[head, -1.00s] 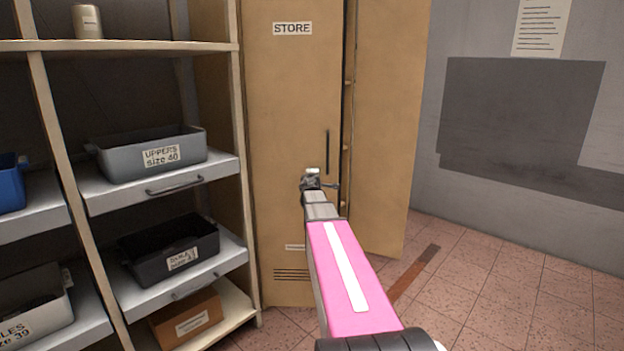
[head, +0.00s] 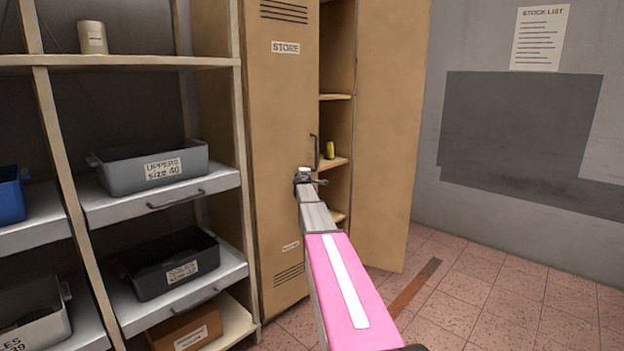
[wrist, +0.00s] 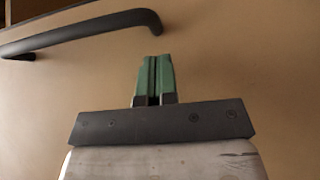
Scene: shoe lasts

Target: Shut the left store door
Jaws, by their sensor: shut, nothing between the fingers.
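The left store door (head: 277,150) is a tan panel with a STORE label, vents and a dark upright handle (head: 314,152). It stands close to in line with the cabinet front; I cannot tell whether a small gap is left. My gripper (head: 304,178) is shut and empty, in front of the door's right part, just below and left of the handle. In the wrist view its green fingertips (wrist: 154,78) point at the tan door face (wrist: 230,60), with the dark handle (wrist: 80,32) to their upper left. I cannot tell whether they touch the door.
The right store door (head: 390,130) stands wide open. A rack on the left holds a grey bin (head: 150,168), a black bin (head: 172,262) and others. The floor (head: 500,300) at right is clear.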

